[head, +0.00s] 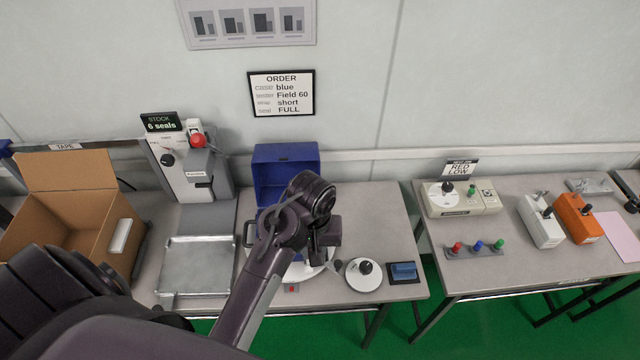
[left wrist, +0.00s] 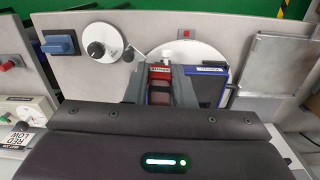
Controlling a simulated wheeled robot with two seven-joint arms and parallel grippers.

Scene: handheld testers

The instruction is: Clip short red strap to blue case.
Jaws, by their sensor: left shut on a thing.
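The blue case (head: 286,160) stands on the middle table with its lid raised against the back. Its body is mostly hidden behind my left arm in the head view. In the left wrist view its blue rim (left wrist: 205,70) shows just right of my fingers. My left gripper (left wrist: 160,88) is shut on a small red piece (left wrist: 160,72), which looks like the short red strap, at the case. In the head view this gripper (head: 325,243) hangs over the case, and the strap is hidden. I cannot tell whether the strap touches the case. My right gripper is not in view.
A white round plate (left wrist: 196,48) lies under the case. A white dial (head: 364,274) and a blue switch (head: 403,271) are to its right. A metal tray (head: 197,267) and an open cardboard box (head: 62,208) are to the left. A gap separates the right table (head: 520,271).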

